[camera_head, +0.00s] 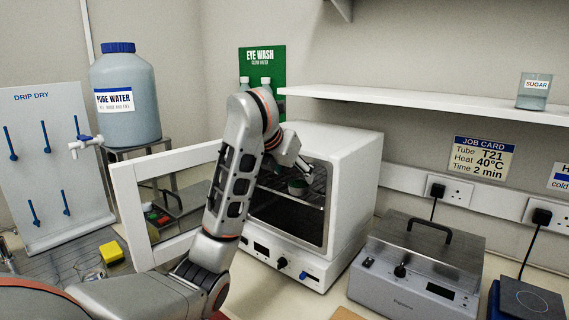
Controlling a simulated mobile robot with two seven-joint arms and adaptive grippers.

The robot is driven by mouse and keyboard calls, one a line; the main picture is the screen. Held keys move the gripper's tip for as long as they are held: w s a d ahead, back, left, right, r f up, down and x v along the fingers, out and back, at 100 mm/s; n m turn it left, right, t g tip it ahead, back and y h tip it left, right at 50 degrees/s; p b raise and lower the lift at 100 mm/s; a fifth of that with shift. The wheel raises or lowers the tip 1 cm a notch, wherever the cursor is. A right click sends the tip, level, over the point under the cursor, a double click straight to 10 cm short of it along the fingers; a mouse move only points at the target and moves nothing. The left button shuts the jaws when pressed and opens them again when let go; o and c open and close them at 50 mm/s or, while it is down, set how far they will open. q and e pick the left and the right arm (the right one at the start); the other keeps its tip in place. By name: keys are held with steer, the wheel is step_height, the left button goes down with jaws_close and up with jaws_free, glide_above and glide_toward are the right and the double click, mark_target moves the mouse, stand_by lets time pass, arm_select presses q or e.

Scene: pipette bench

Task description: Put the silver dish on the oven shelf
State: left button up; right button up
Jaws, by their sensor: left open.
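The white oven (352,190) stands on the bench with its door (126,215) swung open to the left. Inside is a dark wire shelf (312,198). A small dish (298,188), greyish and partly in shadow, appears to sit on the shelf near the oven's middle. My left arm crosses in front of the oven, and my left gripper (302,170) is open inside the opening, just above the dish. The arm hides the oven's left side. Whether the fingers touch the dish is too small to tell. My right gripper is not in view.
A grey lidded water bath (415,270) stands right of the oven, with a hotplate (530,300) beyond. A wall shelf (420,103) runs above. At left are a water container (125,100), drying rack (50,160), yellow sponge (111,254) and glass beaker (88,267).

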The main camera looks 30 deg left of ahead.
arm_select(q)
steer(key=v, duration=0.6)
steer(key=shift+s+f, duration=0.15)
steer(key=shift+f, duration=0.05)
stand_by(0.6)
